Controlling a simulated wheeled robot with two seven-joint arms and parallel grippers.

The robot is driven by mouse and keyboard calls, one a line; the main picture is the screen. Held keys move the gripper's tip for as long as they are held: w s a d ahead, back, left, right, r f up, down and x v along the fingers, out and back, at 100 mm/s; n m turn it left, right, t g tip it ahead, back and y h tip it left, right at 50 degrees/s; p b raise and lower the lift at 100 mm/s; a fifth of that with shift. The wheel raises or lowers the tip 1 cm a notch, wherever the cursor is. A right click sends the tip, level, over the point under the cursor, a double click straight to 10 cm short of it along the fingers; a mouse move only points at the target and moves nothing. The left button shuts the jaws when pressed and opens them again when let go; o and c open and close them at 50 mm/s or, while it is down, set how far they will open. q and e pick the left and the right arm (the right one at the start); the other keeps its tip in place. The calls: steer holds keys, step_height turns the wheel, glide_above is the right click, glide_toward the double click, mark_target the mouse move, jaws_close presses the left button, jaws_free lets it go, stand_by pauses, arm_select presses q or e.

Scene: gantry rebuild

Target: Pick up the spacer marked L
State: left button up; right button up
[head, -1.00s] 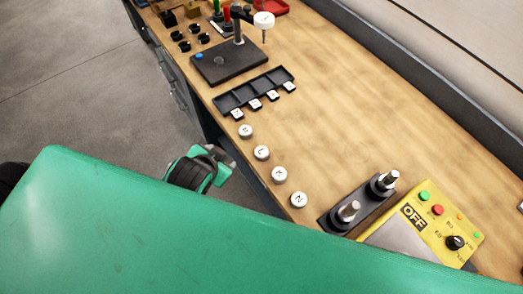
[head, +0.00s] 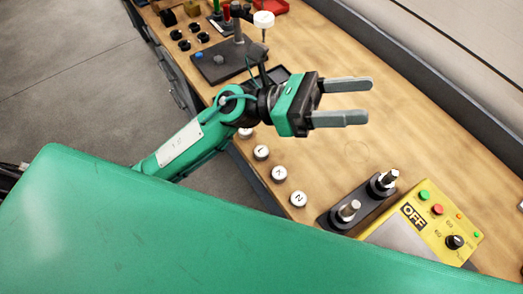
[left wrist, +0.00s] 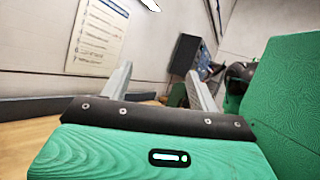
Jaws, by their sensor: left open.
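Several white round spacers lie in a slanting row along the near edge of the workbench. The second from the back (head: 261,152) seems to bear the L, though its letter is small. The one behind it (head: 245,132) is partly hidden by my left arm. Two more, one that looks like K (head: 280,173) and one like N (head: 298,199), lie nearer. My left gripper (head: 345,100) is open and empty, raised over the bench to the right of the spacers, fingers pointing right. The left wrist view shows its spread fingers (left wrist: 162,90) and no spacer. My right gripper is not in view.
A black base with two metal posts (head: 350,209) and a yellow control box marked OFF (head: 415,216) stand at the near right. A dark plate with a dial gauge (head: 263,20) stands at the back. The bench's right middle is clear.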

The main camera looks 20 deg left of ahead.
arm_select(q)
steer(key=s+d+f+m+g+y, duration=0.25)
steer(key=f+m+g+y, duration=0.25)
steer(key=m, duration=0.3)
steer(key=m+t+y+p, duration=0.1)
steer(key=m+t+y, duration=0.6)
steer(key=y, duration=1.1)
glide_above(262, 151)
step_height(262, 151, down, 22)
steer(key=shift+s+a+r+m+g, duration=0.1)
steer(key=shift+a+m+g, duration=0.05)
steer(key=shift+m+g, duration=0.95)
steer(key=shift+f+p, duration=0.45)
steer(key=shift+p, duration=0.05)
step_height(262, 151, down, 4)
steer(key=shift+r+p, duration=0.1)
steer(key=shift+p, duration=0.85)
steer(key=shift+f, duration=0.35)
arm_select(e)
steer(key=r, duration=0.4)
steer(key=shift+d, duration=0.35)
